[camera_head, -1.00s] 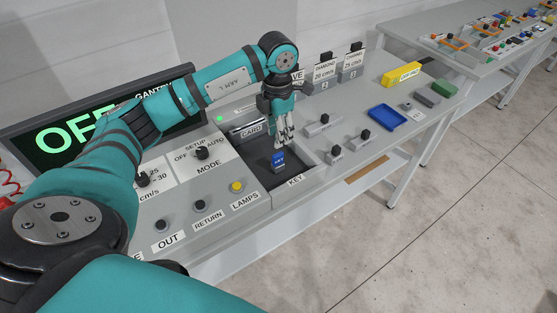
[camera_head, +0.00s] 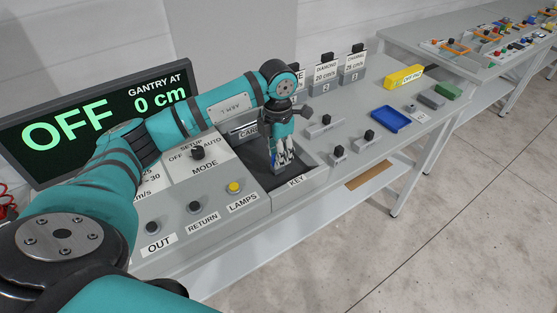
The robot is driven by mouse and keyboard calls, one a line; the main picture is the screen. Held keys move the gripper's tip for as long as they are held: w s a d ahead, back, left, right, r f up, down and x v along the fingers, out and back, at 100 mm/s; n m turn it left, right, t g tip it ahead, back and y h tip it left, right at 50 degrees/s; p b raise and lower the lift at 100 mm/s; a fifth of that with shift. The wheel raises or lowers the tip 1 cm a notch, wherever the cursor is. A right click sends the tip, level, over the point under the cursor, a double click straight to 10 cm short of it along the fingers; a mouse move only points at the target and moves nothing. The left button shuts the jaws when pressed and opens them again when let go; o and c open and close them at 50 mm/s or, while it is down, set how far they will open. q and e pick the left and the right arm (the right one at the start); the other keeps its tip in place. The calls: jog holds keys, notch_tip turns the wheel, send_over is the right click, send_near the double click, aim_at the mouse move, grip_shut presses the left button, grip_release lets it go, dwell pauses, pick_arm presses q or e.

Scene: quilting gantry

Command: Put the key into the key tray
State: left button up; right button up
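The dark recessed tray with the KEY label (camera_head: 304,156) is set into the front of the console. The blue key (camera_head: 274,158) is in this recess and is mostly hidden behind my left gripper; only a sliver of blue shows. My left gripper (camera_head: 284,166) points down into the recess, with its fingertips at the key. Whether its fingers are closed on the key cannot be made out. My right gripper is out of view.
A blue shallow tray (camera_head: 389,119) lies to the right on the console, near a yellow block (camera_head: 404,77) and a green block (camera_head: 447,91). Small black knobs stand between the recess and the blue tray. The OFF display (camera_head: 95,120) stands behind on the left.

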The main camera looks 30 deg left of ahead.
pick_arm(q)
grip_shut()
jog(key=shift+r, duration=0.2)
jog(key=shift+r+p, duration=1.15)
jog(key=shift+r, duration=0.5)
